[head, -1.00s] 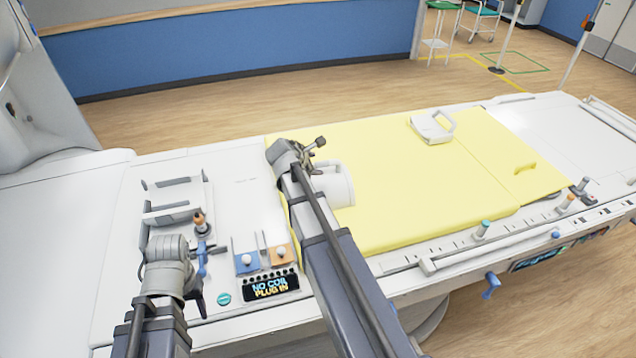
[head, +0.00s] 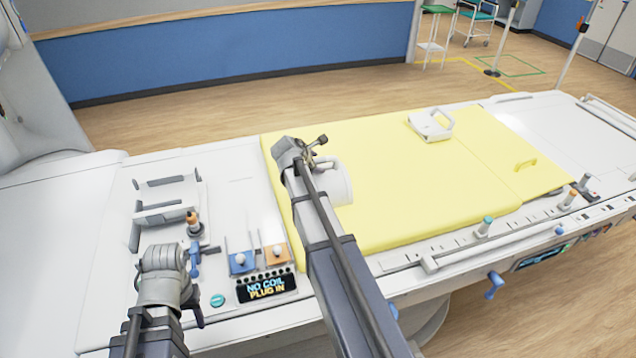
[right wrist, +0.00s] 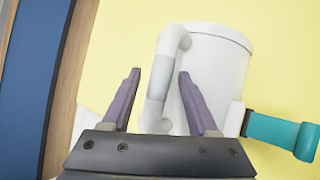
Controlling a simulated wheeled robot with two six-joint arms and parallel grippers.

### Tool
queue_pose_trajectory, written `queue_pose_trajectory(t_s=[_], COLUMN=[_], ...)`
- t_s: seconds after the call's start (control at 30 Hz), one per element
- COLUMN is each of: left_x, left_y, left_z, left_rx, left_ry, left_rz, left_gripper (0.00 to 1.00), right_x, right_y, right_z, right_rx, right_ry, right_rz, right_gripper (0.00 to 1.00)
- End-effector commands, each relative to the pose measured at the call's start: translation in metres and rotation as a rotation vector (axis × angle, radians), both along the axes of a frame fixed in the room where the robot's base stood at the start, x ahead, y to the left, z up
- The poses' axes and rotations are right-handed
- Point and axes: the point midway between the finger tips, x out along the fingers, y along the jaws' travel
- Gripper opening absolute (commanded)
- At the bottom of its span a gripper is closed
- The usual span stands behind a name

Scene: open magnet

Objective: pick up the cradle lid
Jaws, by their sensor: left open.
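A white rounded piece with a bar handle, which looks like the cradle lid (head: 341,187), lies on the yellow mat's left part, partly hidden behind my right arm. In the right wrist view the white piece (right wrist: 215,75) stands out against the mat, and its handle (right wrist: 158,80) runs between my right fingers. My right gripper (right wrist: 158,78) is open, with gaps beside the handle; whether the tips reach below the bar is unclear. It also shows in the head view (head: 316,150). My left gripper (head: 196,288) is over the white table's left part, apart from the lid.
Another white piece with a handle (head: 430,125) lies on the yellow mat (head: 420,190). Blue and orange blocks (head: 241,263) and a small display (head: 266,288) are between my arms. A teal strap end (right wrist: 290,134) shows beside the lid.

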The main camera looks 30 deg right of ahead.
Motion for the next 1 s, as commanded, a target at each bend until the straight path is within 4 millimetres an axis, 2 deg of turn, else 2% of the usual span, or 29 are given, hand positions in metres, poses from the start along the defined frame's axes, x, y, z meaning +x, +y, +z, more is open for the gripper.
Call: queue_pose_trajectory(t_s=[0.07, 0.5, 1.0], left_x=[0.0, 0.0, 0.0], left_y=[0.0, 0.0, 0.0], left_z=[0.0001, 0.0, -0.0001], left_rx=[0.0, 0.0, 0.0], left_ry=[0.0, 0.0, 0.0], left_rz=[0.0, 0.0, 0.0], left_gripper=[0.5, 0.5, 0.5], right_x=[0.0, -0.0003, -0.0007], right_y=[0.0002, 0.0004, 0.0006], right_z=[0.0001, -0.0001, -0.0004], right_rx=[0.0, 0.0, 0.001], right_ry=[0.0, 0.001, 0.002], right_rz=[0.0, -0.001, -0.001], right_gripper=[0.5, 0.0, 0.0])
